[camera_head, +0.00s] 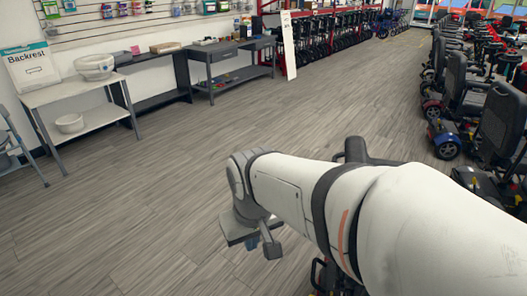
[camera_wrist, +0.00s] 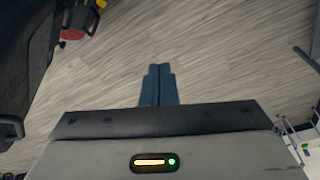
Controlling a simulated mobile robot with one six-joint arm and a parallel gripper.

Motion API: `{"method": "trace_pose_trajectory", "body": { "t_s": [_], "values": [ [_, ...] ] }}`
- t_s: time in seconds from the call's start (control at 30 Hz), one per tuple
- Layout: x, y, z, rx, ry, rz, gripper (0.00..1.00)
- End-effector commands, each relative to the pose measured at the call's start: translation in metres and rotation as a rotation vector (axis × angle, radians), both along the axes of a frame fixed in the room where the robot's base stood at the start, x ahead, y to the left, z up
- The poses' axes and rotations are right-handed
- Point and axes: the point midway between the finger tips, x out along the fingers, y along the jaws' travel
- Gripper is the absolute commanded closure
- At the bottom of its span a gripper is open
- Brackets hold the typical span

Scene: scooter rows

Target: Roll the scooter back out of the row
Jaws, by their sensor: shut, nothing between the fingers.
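My gripper (camera_head: 271,248) hangs over the bare floor at the middle of the head view, at the end of my white arm. In the wrist view its two blue fingers (camera_wrist: 159,70) are shut together with nothing between them. Scooters with black seats (camera_head: 502,125) stand in a row along the right side of the head view; one shows a blue base (camera_head: 443,139). Dark scooter-like parts (camera_head: 352,150) show behind and below my arm, which hides most of them. A large dark shape (camera_wrist: 30,60) fills the left of the wrist view, apart from the fingers.
A white table (camera_head: 80,93) with bowls and grey benches (camera_head: 232,47) line the left wall. A folded grey frame (camera_head: 12,145) stands at the far left. A wide wooden floor (camera_head: 150,190) lies clear between the sides.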

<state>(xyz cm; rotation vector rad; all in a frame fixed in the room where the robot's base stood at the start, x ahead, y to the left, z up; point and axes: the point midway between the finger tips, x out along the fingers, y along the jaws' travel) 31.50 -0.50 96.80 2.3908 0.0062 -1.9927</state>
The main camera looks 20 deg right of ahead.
Motion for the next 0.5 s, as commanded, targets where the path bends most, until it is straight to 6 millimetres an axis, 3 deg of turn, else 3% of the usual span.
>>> {"method": "trace_pose_trajectory", "body": {
  "t_s": [0.13,0.27,0.5],
  "values": [
    [0.038,-0.02,0.008,-0.073,0.068,0.079,1.0],
    [0.084,-0.052,0.01,-0.161,0.16,0.171,1.0],
    [0.164,-0.123,-0.008,-0.299,0.355,0.348,1.0]
  ]
}}
